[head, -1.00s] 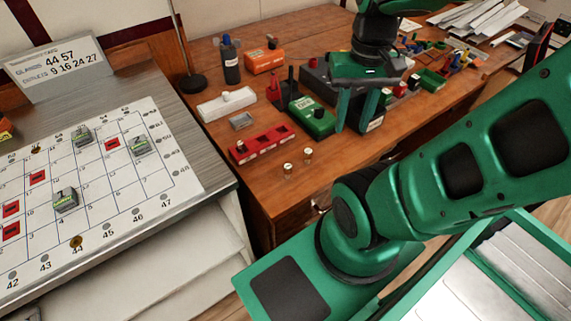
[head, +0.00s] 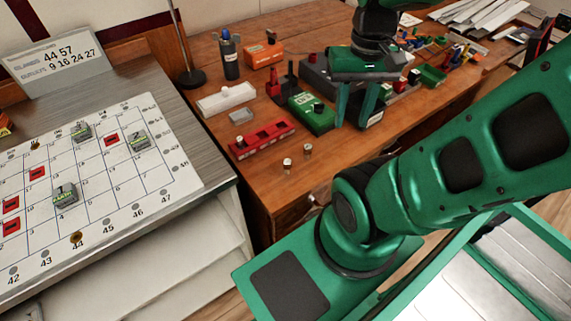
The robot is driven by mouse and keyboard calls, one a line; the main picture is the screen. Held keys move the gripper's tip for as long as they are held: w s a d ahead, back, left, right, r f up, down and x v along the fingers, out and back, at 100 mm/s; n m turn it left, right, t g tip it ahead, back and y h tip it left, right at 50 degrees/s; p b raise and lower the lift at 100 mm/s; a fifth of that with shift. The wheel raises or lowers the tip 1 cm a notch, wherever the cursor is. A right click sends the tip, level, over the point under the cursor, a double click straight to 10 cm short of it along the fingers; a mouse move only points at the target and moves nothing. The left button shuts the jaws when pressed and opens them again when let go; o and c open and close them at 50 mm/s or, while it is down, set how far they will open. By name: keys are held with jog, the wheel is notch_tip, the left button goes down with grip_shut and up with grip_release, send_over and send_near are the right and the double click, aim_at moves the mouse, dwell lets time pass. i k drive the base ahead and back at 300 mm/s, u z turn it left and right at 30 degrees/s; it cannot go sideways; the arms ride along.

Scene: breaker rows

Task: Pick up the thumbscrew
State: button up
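I cannot tell for sure which thing is the thumbscrew. The green box with a dark knob (head: 312,116) is just left of the fingers. The fingers partly hide what lies behind them.
A red block with dark sockets (head: 262,139), a grey tray (head: 241,116) and a white box (head: 226,99) lie on the wooden bench (head: 335,165). A numbered board (head: 100,195) with breakers is at left. My arm covers the right foreground.

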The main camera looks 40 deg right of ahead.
aim_at(287, 163)
jog(key=u, duration=0.75)
jog(key=k, duration=2.05)
jog(key=z, duration=1.25)
jog(key=i, duration=1.05)
jog(key=u, duration=0.05)
